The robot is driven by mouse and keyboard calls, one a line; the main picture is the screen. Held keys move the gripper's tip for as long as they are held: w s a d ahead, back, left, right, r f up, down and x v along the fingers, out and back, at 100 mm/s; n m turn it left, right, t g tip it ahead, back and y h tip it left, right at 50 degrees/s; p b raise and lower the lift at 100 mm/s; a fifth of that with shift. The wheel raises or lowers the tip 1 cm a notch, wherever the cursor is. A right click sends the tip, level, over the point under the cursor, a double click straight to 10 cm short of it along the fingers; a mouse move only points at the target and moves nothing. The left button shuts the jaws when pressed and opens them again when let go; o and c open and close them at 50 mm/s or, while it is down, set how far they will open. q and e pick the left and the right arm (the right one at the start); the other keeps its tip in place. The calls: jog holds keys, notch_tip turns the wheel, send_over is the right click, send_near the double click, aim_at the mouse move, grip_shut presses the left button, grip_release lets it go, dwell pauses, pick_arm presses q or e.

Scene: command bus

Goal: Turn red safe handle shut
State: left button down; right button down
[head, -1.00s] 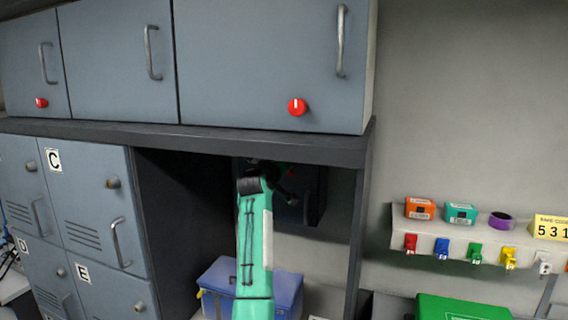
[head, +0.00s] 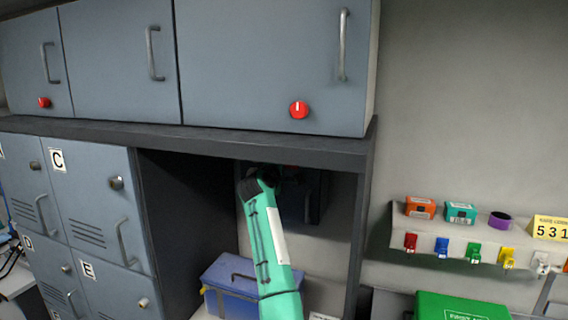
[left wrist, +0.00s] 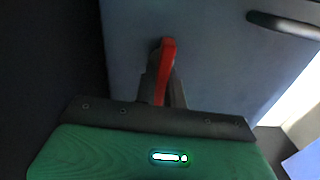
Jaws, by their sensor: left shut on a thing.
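The safe (head: 313,197) is a dark box at the back of the recess under the upper cupboards, mostly in shadow. In the left wrist view its grey-blue door (left wrist: 215,70) fills the upper middle, and the red handle (left wrist: 168,52) stands nearly upright on it, tilted slightly. My left gripper (left wrist: 162,80) has its grey fingers closed around the red handle's lower part. In the head view my green left arm reaches up into the recess, and its gripper (head: 268,176) hides most of the handle. My right gripper is in neither view.
A dark shelf edge (head: 200,137) runs just above my gripper. A blue case (head: 235,292) stands below, behind my forearm. Lockers (head: 95,200) stand on the left. A key rack (head: 440,230) hangs on the right wall. A dark grip (left wrist: 285,24) sticks out of the safe door.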

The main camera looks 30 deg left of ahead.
pick_arm(q)
jog(key=shift+n, duration=0.4)
jog(key=c, duration=1.5)
grip_release()
jog(key=shift+f, duration=0.1)
jog(key=shift+s, duration=0.1)
jog(key=shift+s+d, duration=0.1)
jog(key=shift+s, duration=0.2)
jog(key=b+v, duration=0.6)
jog(key=v, duration=0.7)
